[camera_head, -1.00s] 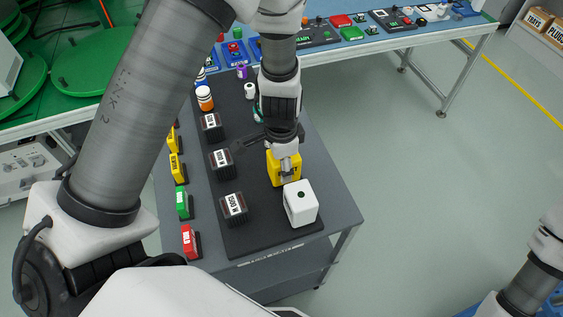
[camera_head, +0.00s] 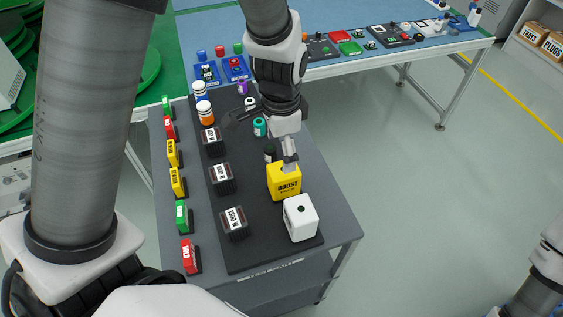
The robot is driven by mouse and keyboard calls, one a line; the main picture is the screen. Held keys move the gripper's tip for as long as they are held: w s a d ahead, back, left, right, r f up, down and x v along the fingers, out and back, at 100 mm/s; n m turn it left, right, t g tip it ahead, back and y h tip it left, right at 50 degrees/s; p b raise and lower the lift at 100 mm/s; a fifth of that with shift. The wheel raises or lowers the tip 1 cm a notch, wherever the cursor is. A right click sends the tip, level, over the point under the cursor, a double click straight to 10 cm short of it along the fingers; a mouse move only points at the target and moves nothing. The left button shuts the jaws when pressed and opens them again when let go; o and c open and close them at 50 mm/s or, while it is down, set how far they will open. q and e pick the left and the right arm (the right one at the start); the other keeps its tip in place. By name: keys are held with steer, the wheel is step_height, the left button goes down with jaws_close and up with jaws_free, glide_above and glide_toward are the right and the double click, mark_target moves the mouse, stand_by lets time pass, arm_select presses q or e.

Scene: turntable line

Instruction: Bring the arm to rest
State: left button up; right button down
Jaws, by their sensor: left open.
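My left arm comes in from the left and reaches over the small grey table. Its gripper (camera_head: 290,163) points down with silver fingers, seen nearly edge-on. The fingers are open and nothing is held in them. The fingertips overlap the top of a yellow block marked BOOST (camera_head: 284,183) in the picture; I cannot tell whether a gap lies between them. The block stands upright on the dark mat (camera_head: 270,255), behind a white block (camera_head: 300,218). At the lower right only a link of my right arm shows; its gripper is out of view.
Several dark labelled blocks (camera_head: 234,223) stand left of the yellow block. Small coloured plates (camera_head: 189,257) line the table's (camera_head: 342,229) left edge. Bottles (camera_head: 205,112) and a teal jar (camera_head: 259,127) stand further back. A blue bench (camera_head: 390,55) lies behind. Open floor is at right.

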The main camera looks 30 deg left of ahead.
arm_select(q)
steer(key=shift+r, duration=0.35)
